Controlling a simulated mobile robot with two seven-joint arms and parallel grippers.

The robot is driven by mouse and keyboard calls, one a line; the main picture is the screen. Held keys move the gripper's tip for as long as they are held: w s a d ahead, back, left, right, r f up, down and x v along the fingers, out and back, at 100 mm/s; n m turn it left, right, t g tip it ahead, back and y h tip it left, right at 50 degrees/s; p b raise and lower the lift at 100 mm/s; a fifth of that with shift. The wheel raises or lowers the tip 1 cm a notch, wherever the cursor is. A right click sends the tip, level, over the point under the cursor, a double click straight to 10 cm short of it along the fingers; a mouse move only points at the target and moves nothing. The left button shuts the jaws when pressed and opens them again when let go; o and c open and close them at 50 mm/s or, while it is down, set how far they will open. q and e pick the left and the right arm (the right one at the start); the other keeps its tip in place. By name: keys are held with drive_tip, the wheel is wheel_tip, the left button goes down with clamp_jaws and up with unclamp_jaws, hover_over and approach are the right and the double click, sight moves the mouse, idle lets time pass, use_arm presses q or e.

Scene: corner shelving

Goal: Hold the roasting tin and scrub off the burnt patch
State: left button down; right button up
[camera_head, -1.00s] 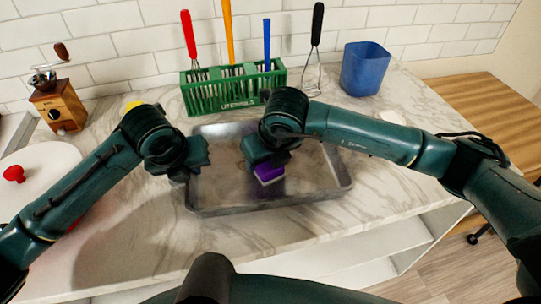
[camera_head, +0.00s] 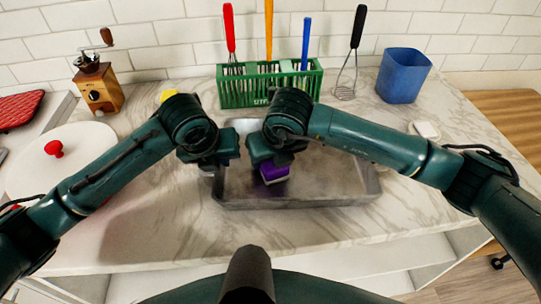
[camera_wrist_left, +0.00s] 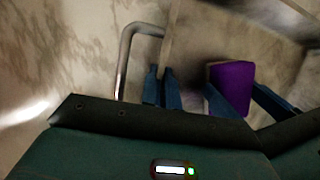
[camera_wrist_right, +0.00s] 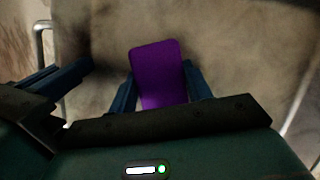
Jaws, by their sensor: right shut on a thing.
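The grey metal roasting tin (camera_head: 330,198) lies on the marble counter, its wire handle (camera_wrist_left: 124,65) showing in the left wrist view. My left gripper (camera_wrist_left: 162,72) is at the tin's left side, its fingers close together on the tin's wall. My right gripper (camera_wrist_right: 158,85) is shut on a purple scrubbing sponge (camera_head: 274,173) with a pale underside, inside the tin left of its middle. The sponge also shows in the right wrist view (camera_wrist_right: 160,70). The tin's floor is smudged grey-brown; I cannot make out a clear burnt patch. My arms hide the tin's back left part.
A green utensil rack (camera_head: 240,92) stands behind, with a blue cup (camera_head: 403,76) to its right and a white block (camera_head: 426,130) nearer. A coffee grinder (camera_head: 98,88) and a white round lid with a red knob (camera_head: 54,148) are at the left. The front counter strip is clear.

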sight(297, 166)
drive_tip(key=shift+w+a, duration=0.2)
drive_tip(key=shift+a, duration=0.25)
drive_tip(key=shift+d, duration=0.2)
drive_tip(key=shift+d, duration=0.2)
drive_tip(key=shift+d, duration=3)
